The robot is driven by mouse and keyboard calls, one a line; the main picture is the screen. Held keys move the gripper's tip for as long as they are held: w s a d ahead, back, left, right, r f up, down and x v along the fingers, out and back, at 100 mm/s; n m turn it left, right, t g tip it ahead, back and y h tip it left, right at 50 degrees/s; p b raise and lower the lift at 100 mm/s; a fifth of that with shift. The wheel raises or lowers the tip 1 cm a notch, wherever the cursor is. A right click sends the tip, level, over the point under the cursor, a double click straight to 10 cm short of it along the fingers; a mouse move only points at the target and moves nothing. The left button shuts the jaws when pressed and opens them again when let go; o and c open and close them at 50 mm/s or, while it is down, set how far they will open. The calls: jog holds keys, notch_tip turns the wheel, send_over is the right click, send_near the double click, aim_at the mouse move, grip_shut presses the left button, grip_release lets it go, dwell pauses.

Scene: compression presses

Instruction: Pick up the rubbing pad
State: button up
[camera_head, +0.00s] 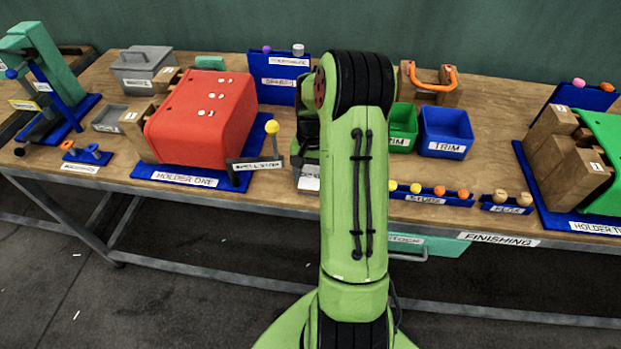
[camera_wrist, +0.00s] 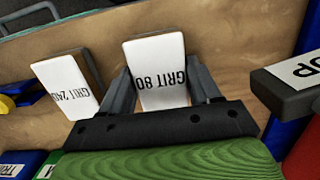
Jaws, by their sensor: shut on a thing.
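A pad with a white face marked GRIT 80 (camera_wrist: 157,50) stands between the fingers of my gripper (camera_wrist: 160,72) in the wrist view. My gripper is shut on it, with one grey finger at each side. A second pad, marked GRIT 240 (camera_wrist: 66,88), lies apart on the wood to the left. Neither label reads "rubbing pad". In the head view my arm hides most of the gripper and pads. I cannot tell whether the held pad is clear of the table.
On the wooden bench (camera_head: 270,190), a red press body (camera_head: 205,115) stands left of my arm. A dark labelled plate (camera_wrist: 290,82) is close right of the held pad. To the arm's right are the blue TRIM bin (camera_head: 446,130) and a low tray of coloured knobs (camera_head: 430,199).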

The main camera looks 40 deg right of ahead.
aim_at(311, 175)
notch_tip(311, 175, up, 18)
jog(key=p, duration=0.4)
jog(key=shift+r, duration=0.25)
